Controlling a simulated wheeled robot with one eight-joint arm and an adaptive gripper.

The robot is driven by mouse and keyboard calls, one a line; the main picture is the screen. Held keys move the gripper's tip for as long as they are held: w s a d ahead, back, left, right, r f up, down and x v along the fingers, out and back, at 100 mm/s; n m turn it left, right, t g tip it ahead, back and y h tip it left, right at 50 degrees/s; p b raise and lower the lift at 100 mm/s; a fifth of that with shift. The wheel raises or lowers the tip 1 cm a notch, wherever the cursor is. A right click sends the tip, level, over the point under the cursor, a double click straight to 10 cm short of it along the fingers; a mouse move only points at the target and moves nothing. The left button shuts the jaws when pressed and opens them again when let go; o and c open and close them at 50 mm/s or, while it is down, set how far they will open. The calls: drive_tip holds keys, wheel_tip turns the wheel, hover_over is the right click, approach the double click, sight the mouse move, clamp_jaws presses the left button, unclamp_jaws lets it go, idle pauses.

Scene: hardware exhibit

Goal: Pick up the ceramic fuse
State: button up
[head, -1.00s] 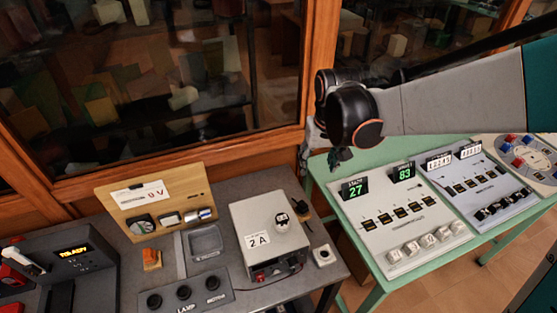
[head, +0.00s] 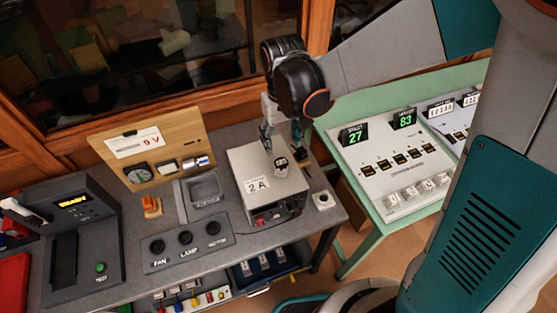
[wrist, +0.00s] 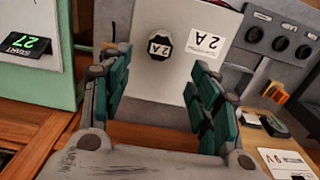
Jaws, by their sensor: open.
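My gripper (head: 284,140) is open and empty, pointing down above the back part of the grey box. In the wrist view the two green-padded fingers of my gripper (wrist: 160,68) are spread wide, with the fuse apart from both.
A small white socket-like piece (head: 322,200) sits right of the box. Left are a grey tray (head: 205,188), an open wooden panel (head: 130,145), a knob panel (head: 187,243) and a dark display unit (head: 85,235). A green table (head: 360,232) stands right; glass is behind.

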sight(281, 162)
wheel_tip(281, 162, down, 11)
drive_tip(key=b, duration=0.6)
drive_tip(key=shift+f+b, duration=0.1)
drive_tip(key=shift+b, duration=0.25)
drive_tip(key=shift+c, duration=0.6)
drive_tip(key=c, duration=1)
